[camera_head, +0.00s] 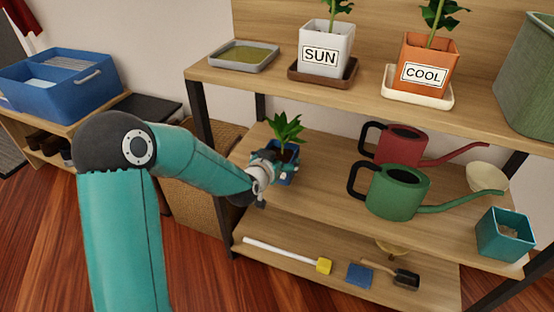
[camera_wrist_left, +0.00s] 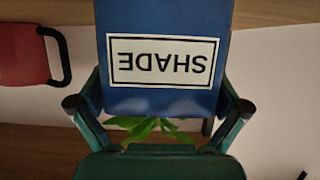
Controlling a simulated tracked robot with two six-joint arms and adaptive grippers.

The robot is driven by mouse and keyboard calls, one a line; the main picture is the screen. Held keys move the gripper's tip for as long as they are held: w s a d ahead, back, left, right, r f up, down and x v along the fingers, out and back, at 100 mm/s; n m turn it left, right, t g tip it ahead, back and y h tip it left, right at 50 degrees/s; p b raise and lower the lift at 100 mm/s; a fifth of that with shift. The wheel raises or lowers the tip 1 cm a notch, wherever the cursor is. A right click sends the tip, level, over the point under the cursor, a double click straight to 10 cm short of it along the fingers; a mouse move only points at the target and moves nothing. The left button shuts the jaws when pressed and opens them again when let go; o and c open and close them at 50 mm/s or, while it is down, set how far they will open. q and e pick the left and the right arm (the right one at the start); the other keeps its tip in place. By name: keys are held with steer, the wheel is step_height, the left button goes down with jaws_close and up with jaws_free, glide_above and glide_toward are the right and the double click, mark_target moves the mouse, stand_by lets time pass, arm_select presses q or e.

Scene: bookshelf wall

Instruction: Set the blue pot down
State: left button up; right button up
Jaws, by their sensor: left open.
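The blue pot (camera_head: 288,179) with a green leafy plant (camera_head: 286,130) is at the left end of the middle shelf (camera_head: 325,195). It looks upright. In the left wrist view the pot (camera_wrist_left: 165,85) fills the middle, its SHADE label upside down in the picture. My left gripper (camera_head: 275,167) is at the pot's near side. In the left wrist view the open fingers of the left gripper (camera_wrist_left: 160,104) lie one on each side of the pot. The pot's base is out of that view, and its contact with the shelf is hard to tell. My right gripper is not in view.
A red watering can (camera_head: 400,146) and a green one (camera_head: 397,192) stand right of the pot, with a teal pot (camera_head: 503,234) farther right. The upper shelf (camera_head: 365,95) holds a grey tray (camera_head: 244,56), a white SUN pot (camera_head: 325,48) and an orange COOL pot (camera_head: 425,65).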

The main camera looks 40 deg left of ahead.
arm_select(q)
steer(key=shift+r, duration=0.15)
steer(key=shift+s+r, duration=0.15)
steer(key=shift+s, duration=0.2)
steer(key=p+v, duration=0.3)
steer(key=v, duration=0.8)
steer(key=d+f+g, duration=0.1)
steer(key=d+f, duration=0.1)
steer(key=f, duration=0.1)
steer(key=d+f+h, duration=0.1)
steer(key=d+f, duration=0.1)
steer(key=f, duration=0.1)
steer(key=s+d+f+g+h, duration=0.1)
steer(key=d+f, duration=0.1)
steer(key=f, duration=0.2)
steer(key=shift+d+f+g, duration=0.1)
steer(key=shift+d+g, duration=0.05)
steer(key=shift+g, duration=0.15)
steer(key=s+d+f+g+h, duration=0.2)
steer(key=s+d+f+g, duration=0.3)
steer(key=s+d+f, duration=0.3)
steer(key=s+d+f+g+h, duration=0.3)
steer(key=s+d+f, duration=0.5)
steer(key=f, duration=0.4)
steer(key=shift+s+d+f+m+g, duration=0.15)
steer(key=shift+s+f+m+g, duration=0.2)
steer(key=shift+g, duration=0.55)
steer(key=shift+r, duration=0.1)
